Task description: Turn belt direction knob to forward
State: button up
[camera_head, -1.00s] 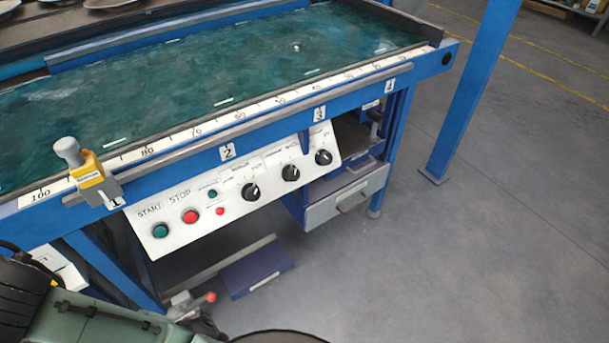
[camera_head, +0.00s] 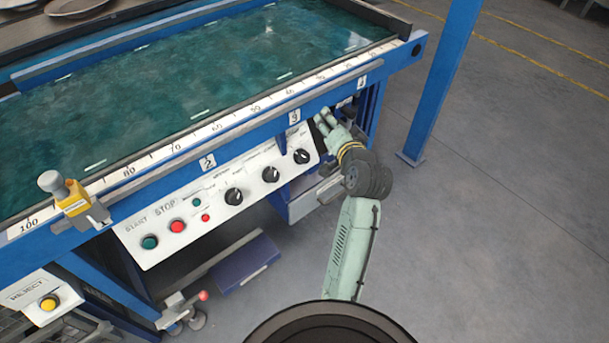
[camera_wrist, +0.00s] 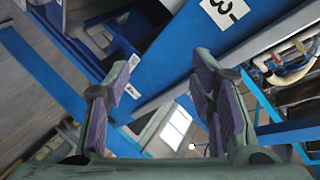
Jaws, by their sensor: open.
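A white control panel (camera_head: 145,222) on the conveyor's blue front carries three black knobs: a left knob (camera_head: 234,197), a middle knob (camera_head: 270,174) and a right knob (camera_head: 302,157). Their labels are too small to read, so I cannot tell which is the belt direction knob. My gripper (camera_head: 324,118) is beyond the panel's right end, just right of and above the right knob, by the blue frame. In the wrist view my gripper (camera_wrist: 160,72) is open with nothing between its fingers. No knob is clearly visible there.
A green start button (camera_head: 149,242) and red stop button (camera_head: 177,226) sit at the panel's left. The blue rail with number tags (camera_head: 208,161) runs above the panel. A yellow-and-grey clamp (camera_head: 72,198) is at left. Floor at right is clear (camera_head: 480,230).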

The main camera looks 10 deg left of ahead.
jog(key=s+a+f+m+g+y, duration=0.2)
jog(key=s+f+m, duration=0.2)
jog(key=f, duration=0.2)
jog(key=s+a+f+m+g+y, duration=0.2)
jog(key=s+f+m+y, duration=0.1)
jog(key=f, duration=0.3)
jog(key=m+y, duration=0.4)
jog(key=m, duration=0.5)
send_near(276, 178)
jog(key=shift+t, duration=0.4)
jog(key=p+x, duration=0.2)
jog(key=x, duration=0.6)
jog(key=shift+a+f, duration=0.15)
jog(key=shift+a, duration=0.25)
jog(key=shift+c, duration=0.2)
jog(key=c, duration=1.1)
